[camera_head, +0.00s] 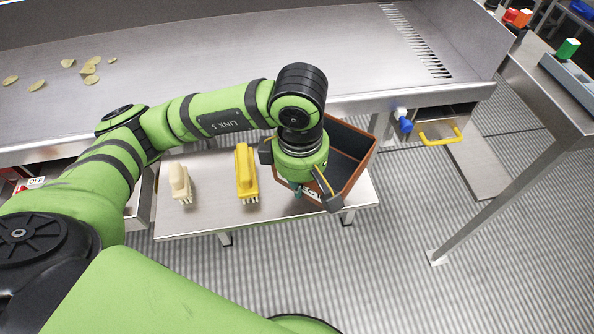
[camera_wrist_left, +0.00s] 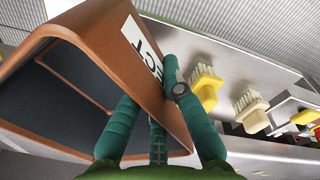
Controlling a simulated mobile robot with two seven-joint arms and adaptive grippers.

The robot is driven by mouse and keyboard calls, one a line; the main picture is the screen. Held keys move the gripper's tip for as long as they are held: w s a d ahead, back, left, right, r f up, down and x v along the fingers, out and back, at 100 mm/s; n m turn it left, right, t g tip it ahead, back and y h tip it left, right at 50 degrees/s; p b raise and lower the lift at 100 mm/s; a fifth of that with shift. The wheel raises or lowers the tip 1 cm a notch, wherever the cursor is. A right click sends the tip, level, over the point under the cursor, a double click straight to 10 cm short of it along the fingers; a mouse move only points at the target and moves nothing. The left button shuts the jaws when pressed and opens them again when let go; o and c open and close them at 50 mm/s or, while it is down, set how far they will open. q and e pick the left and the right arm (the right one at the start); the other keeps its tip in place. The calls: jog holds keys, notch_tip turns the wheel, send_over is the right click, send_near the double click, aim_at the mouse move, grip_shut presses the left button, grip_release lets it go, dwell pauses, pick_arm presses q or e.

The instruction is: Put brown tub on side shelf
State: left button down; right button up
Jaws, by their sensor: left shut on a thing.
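The brown tub (camera_head: 352,150) is at the right end of a low metal side shelf (camera_head: 290,208), partly hidden behind my left gripper (camera_head: 308,190). In the left wrist view the tub (camera_wrist_left: 75,75) is large, tilted in the picture, with a dark, empty-looking inside and a white label on one wall. My left gripper (camera_wrist_left: 165,115) is shut on the tub's wall, with green fingers on both sides of it. I cannot tell whether the tub's base touches the shelf. My right gripper is not in view.
A yellow brush (camera_head: 246,175) and a cream brush (camera_head: 180,184) lie on the shelf left of the tub. A large metal table (camera_head: 230,60) with several chips stands behind. A yellow handle (camera_head: 440,137) and blue valve (camera_head: 405,125) are to the right. Ribbed floor is clear at front right.

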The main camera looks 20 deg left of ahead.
pick_arm(q)
jog(key=w+f, duration=0.1)
jog(key=w, duration=0.1)
jog(key=w+a+f, duration=0.1)
jog(key=w, duration=0.1)
jog(key=w+f+p, duration=0.1)
jog(key=w+f, duration=0.1)
jog(key=shift+w+a, duration=0.25)
jog(key=shift+a, duration=0.1)
notch_tip(320, 180, down, 4)
jog(key=shift+r+p, duration=0.1)
jog(key=shift+p, duration=0.55)
jog(key=shift+f+b, duration=0.3)
jog(key=shift+b, duration=0.05)
jog(key=c, duration=1.4)
grip_release()
jog(key=shift+r, duration=0.1)
